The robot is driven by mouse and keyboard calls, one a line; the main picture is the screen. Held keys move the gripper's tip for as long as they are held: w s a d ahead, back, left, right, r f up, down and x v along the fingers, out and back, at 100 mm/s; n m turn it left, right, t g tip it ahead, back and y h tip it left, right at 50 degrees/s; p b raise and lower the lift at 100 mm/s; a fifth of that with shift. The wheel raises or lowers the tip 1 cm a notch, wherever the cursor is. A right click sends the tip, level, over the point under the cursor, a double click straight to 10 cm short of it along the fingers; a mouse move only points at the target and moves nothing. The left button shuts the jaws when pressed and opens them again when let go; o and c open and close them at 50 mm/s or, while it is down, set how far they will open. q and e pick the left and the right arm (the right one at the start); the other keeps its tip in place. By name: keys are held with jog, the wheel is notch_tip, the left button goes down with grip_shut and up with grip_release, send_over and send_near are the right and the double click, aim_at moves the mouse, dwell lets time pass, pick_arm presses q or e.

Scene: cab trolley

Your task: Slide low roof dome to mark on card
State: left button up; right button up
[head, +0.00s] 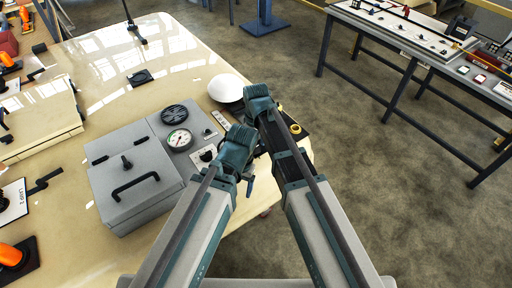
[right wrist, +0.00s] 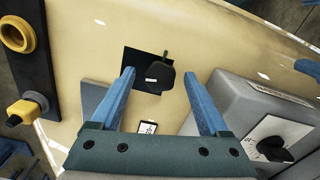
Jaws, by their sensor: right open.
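A white low dome (head: 227,88) sits on the bench on a dark base, just beyond and left of my right gripper (head: 259,98). A pale narrow strip (head: 222,120) with small marks lies in front of the dome. In the right wrist view my right gripper (right wrist: 159,72) is open, with nothing visibly held. Beyond its fingers a dark rounded piece (right wrist: 160,78) with a green tip rests on a black square (right wrist: 137,60). A small white card with a dark mark (right wrist: 148,127) lies between the finger bases. My left gripper (head: 248,180) is partly hidden and its fingers are unclear.
A grey box (head: 133,180) with a handle, a round gauge (head: 179,140) and a black round grille (head: 174,115) stand left of my arms. The bench's far left surface is mostly clear.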

grip_shut()
dwell(1.4)
